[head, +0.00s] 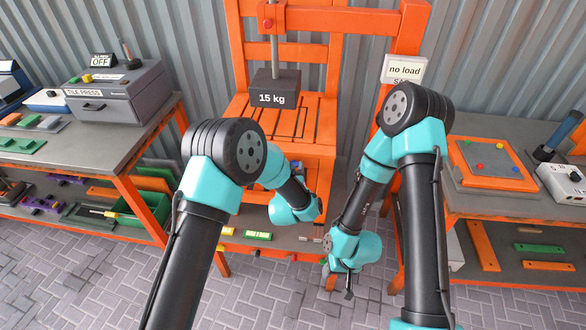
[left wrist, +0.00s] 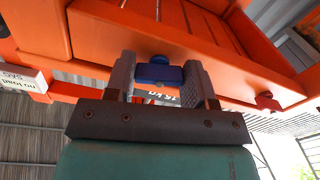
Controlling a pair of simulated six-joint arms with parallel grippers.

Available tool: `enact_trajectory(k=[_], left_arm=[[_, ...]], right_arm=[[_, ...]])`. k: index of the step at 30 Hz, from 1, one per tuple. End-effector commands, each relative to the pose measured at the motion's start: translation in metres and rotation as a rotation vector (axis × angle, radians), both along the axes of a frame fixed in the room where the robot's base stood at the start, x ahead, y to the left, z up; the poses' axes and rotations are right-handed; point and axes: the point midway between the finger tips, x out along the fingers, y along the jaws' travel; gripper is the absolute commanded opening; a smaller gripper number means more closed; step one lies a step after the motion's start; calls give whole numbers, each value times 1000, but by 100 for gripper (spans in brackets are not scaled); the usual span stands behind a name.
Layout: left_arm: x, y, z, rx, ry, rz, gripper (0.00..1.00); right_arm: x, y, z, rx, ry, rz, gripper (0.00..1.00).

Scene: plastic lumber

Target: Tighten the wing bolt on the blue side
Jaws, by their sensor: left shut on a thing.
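The blue wing bolt (left wrist: 158,73) sits under the edge of the orange frame (left wrist: 110,32) in the left wrist view. My left gripper (left wrist: 157,80) has one finger on each side of it and is shut on it. In the head view the left gripper is mostly hidden behind my own wrist, near the front of the orange press frame (head: 321,110). A red wing bolt (left wrist: 267,101) is on the same frame, to the right in the left wrist view. My right gripper (head: 349,292) hangs low in front of the frame, apart from it; its fingers are hard to make out.
A 15 kg weight (head: 273,88) hangs over the frame's slatted platform. A "no load" sign (head: 404,69) is on the right. Benches stand on both sides, with a tile press (head: 118,95) on the left and an orange-edged plate (head: 492,163) on the right. Paved floor lies in front.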

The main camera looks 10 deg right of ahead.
Motion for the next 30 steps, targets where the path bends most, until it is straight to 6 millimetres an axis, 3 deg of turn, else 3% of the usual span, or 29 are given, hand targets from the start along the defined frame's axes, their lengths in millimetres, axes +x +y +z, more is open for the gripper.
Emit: enact_trajectory(k=[10,26,27,30], left_arm=[[0,1,0,157,-60,0,26],[0,1,0,180,-68,0,26],[0,1,0,180,-68,0,53],[0,1,0,180,-68,0,63]], right_arm=[[0,0,0,0,0,0,43],[0,0,0,0,0,0,43],[0,0,0,0,0,0,43],[0,0,0,0,0,0,43]])
